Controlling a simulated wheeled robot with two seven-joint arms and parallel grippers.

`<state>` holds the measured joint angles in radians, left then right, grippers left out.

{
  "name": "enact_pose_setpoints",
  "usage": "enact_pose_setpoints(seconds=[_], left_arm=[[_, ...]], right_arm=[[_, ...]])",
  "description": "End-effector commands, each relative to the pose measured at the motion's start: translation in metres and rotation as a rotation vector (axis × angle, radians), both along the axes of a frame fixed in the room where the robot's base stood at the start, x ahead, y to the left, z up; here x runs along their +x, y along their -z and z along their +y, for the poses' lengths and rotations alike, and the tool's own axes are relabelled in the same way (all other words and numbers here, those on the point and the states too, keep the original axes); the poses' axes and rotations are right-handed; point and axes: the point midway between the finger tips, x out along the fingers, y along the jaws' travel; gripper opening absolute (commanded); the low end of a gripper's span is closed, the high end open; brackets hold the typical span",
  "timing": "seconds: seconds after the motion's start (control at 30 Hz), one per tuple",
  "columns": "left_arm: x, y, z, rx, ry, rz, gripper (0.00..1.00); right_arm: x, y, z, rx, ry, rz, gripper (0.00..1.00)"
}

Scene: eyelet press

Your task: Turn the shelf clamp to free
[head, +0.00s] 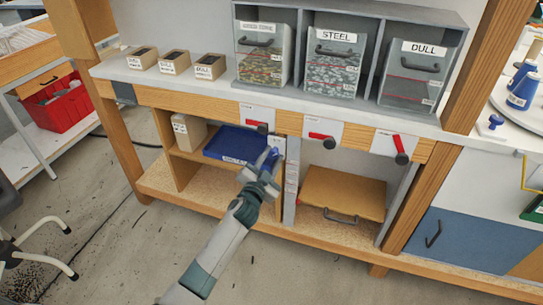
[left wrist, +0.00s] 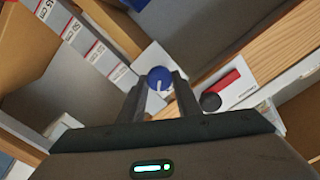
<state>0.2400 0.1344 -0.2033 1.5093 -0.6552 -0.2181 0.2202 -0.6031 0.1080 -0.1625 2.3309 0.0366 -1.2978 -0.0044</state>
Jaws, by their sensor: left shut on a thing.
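The shelf clamp shows as a round blue knob (left wrist: 159,77) with a white pointer line, on a pale plate in the left wrist view. In the head view the plate (head: 279,144) sits on the post beside the blue tray, and the knob is mostly hidden by my gripper. My left gripper (left wrist: 158,92) has one finger on each side of the knob and is shut on it; it also shows in the head view (head: 269,162). The plate's markings are too small to read. My right gripper is not in view.
Red levers on white cards line the bench front; the middle one (head: 322,137) is close above and to the right. A blue tray (head: 228,144) lies on the shelf to the left. A wooden panel with a handle (head: 343,193) is at right. Labelled bins (head: 336,62) stand on top.

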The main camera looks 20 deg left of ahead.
Motion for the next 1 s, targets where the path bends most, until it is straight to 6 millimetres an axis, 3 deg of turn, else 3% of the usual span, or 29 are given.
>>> enact_pose_setpoints(seconds=[0.6, 1.0], left_arm=[[-0.0001, 0.0014, -0.0019, 0.554, 0.002, -0.019, 0.08], [-0.0002, 0.0023, -0.0025, 0.715, 0.002, -0.024, 0.08]], right_arm=[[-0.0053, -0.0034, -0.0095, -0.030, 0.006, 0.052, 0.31], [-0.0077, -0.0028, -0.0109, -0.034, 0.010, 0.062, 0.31]])
